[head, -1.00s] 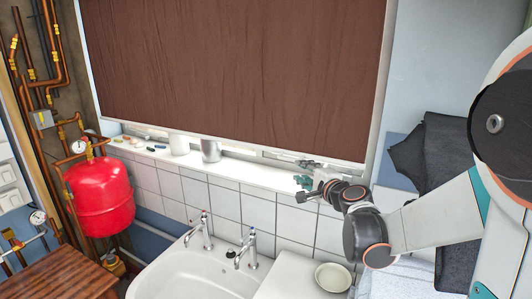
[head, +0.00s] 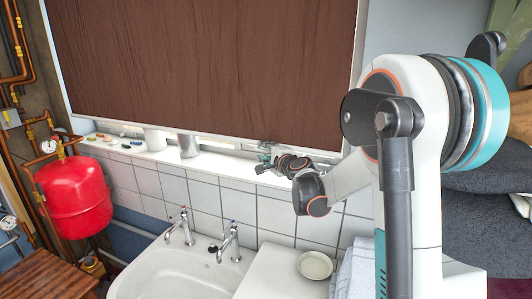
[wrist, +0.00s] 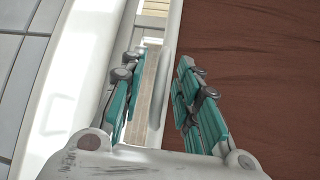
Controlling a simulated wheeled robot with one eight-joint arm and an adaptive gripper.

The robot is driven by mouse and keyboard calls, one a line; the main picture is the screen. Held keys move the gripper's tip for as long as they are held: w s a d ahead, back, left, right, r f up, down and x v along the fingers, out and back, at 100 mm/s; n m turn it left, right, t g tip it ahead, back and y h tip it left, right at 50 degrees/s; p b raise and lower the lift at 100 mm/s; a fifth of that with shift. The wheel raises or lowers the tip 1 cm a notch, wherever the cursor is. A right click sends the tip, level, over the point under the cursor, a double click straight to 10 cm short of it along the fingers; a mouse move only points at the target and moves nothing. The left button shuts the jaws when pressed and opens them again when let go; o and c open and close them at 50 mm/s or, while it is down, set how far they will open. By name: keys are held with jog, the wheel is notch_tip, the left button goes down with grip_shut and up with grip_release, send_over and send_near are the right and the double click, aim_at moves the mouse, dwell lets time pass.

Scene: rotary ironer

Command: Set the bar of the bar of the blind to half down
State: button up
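The brown blind (head: 200,65) hangs over most of the window, its lower edge a little above the sill. Its bar runs along that lower edge; in the wrist view a pale grey bar (wrist: 163,75) lies beside the brown cloth. My gripper (head: 265,156) is at the right part of the lower edge. In the wrist view my gripper (wrist: 160,95) has its teal fingers apart, one on each side of the pale bar. Gaps show between bar and fingers, so it does not look clamped. In the head view the fingertips are small and hard to make out.
The white sill (head: 195,160) below holds a grey cup (head: 188,146) and small items. A sink (head: 185,270) with two taps stands under it, with a pale bowl (head: 314,265) to its right. A red tank (head: 75,195) and pipes are at the left.

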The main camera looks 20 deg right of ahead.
jog(key=shift+w, duration=0.1)
grip_shut()
notch_tip(320, 180, up, 27)
jog(key=p, duration=1.2)
jog(key=shift+r+p, duration=0.2)
jog(key=shift+p, duration=0.1)
grip_release()
jog(key=s, duration=0.7)
jog(key=shift+s+r, duration=0.25)
jog(key=shift+r, duration=0.2)
